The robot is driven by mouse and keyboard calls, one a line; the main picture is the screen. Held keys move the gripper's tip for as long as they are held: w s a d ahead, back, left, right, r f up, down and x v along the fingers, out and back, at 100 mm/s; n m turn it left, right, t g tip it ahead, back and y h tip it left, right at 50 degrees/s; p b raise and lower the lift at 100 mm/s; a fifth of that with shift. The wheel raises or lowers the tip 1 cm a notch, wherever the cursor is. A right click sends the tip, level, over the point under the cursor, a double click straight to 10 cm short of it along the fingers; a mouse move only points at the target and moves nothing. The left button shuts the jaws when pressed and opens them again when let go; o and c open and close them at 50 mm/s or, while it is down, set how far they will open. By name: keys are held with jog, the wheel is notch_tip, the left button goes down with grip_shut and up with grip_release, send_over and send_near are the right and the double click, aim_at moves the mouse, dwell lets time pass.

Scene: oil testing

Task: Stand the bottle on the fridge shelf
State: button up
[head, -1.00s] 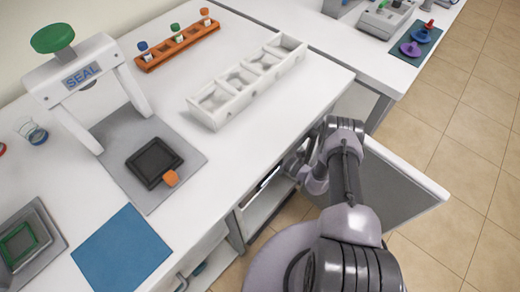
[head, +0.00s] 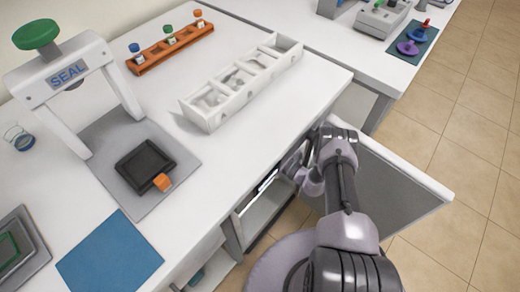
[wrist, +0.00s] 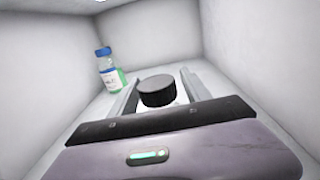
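In the wrist view a bottle with a black cap (wrist: 157,89) is between the two fingers of my gripper (wrist: 160,84). The fingers stand close on either side of it and appear shut on its body. Most of that body is hidden under the cap and behind the gripper's front edge, so I cannot tell whether its base touches the shelf. My gripper is inside the white-walled fridge compartment (wrist: 245,50). In the head view my arm reaches into the fridge under the bench, and the bottle is hidden there.
A small vial with a blue cap and green contents (wrist: 112,75) stands on the shelf to the left of the bottle. White walls close in on both sides. In the head view the fridge door (head: 395,185) is open to the right of my arm, below the bench top (head: 225,150).

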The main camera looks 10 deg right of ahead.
jog(key=shift+s+r, duration=0.1)
jog(key=shift+r, duration=0.1)
jog(key=p+v, duration=0.3)
jog(key=v, duration=0.9)
jog(key=shift+a, duration=0.1)
